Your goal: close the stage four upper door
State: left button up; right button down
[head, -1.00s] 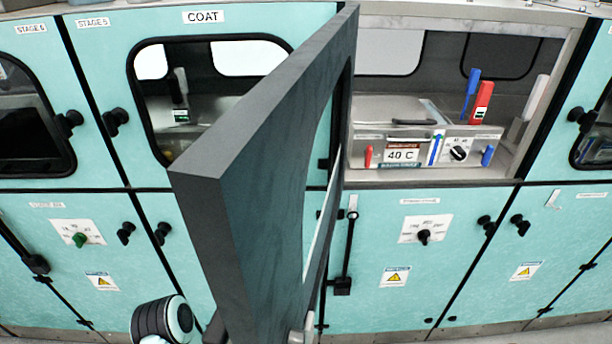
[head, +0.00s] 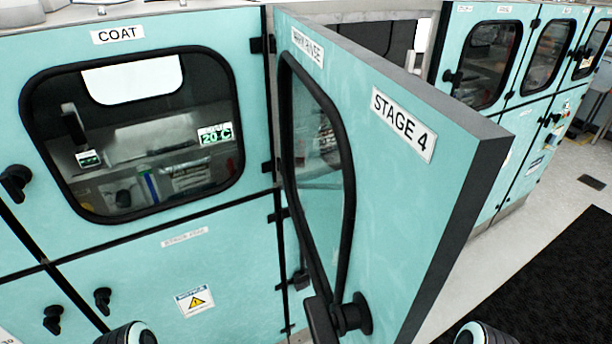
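The stage four upper door (head: 400,190) stands wide open in the middle of the head view. It is a teal panel with a dark grey edge, a "STAGE 4" label and a tall black-rimmed window. It is hinged at its left side beside the COAT door, and its free edge juts towards me at the right. Its black handle (head: 345,316) is low on the outer face, near the bottom of the picture. The door hides most of the opening behind it. Neither gripper shows; only rounded parts of my arms show at the bottom edge.
The COAT door (head: 255,190) is closed at the left, with a window and a black knob. Lower doors with black knobs are below it. More closed cabinets (head: 520,110) run back at the right. A black mat (head: 545,285) lies on the pale floor, which is open at the right.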

aim_at(407, 221)
jog(key=k+j+z, duration=0.45)
jog(key=j, duration=0.15)
jog(key=k+j+z, duration=0.3)
jog(key=j+z, duration=0.15)
jog(key=j, duration=0.1)
